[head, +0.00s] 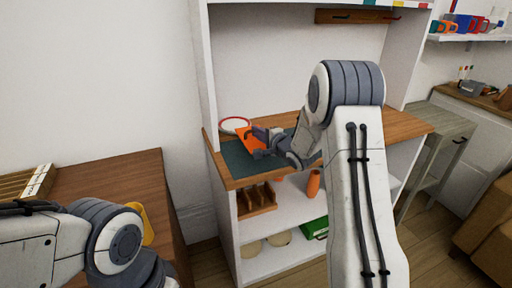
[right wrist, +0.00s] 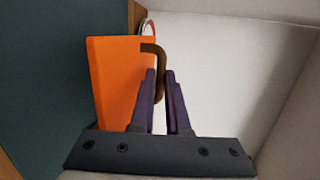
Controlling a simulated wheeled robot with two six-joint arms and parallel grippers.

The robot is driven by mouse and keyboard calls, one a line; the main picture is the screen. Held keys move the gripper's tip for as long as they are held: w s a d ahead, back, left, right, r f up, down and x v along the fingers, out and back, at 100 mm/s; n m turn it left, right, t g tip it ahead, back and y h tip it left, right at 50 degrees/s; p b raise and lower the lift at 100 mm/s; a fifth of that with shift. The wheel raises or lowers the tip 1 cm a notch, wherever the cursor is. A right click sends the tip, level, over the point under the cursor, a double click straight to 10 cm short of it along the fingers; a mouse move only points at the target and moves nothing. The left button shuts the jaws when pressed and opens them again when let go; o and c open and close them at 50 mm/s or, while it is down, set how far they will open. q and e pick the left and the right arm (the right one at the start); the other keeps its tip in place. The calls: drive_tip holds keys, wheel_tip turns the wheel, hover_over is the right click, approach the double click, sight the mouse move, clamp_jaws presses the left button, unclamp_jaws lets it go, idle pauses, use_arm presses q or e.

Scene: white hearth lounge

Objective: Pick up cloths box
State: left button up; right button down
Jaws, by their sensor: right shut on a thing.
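An orange flat-sided box (head: 247,142), which I take to be the cloths box, is over the dark green mat (head: 237,161) on the wooden counter. It also fills the left middle of the right wrist view (right wrist: 115,80), with a brown hooked handle (right wrist: 158,52) at its right side. My right gripper (head: 262,141) is shut on this handle, its purple fingers (right wrist: 160,82) on either side of it. I cannot tell whether the box still touches the mat. My left arm enters at the lower left, but its gripper is out of the picture.
A round red-rimmed white plate (head: 234,125) is behind the box. Shelves below hold a wooden rack (head: 257,201), an orange cylinder (head: 314,184) and a green box (head: 315,228). The white side panel (head: 200,75) rises left of the counter. A brown table (head: 115,178) is at left.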

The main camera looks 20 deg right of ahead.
sight(255, 142)
drive_tip(key=shift+a+f, duration=0.45)
drive_tip(key=shift+f+b, duration=0.35)
drive_tip(key=shift+f, duration=1.4)
drive_tip(key=shift+f, duration=0.1)
drive_tip(key=c, duration=0.9)
unclamp_jaws()
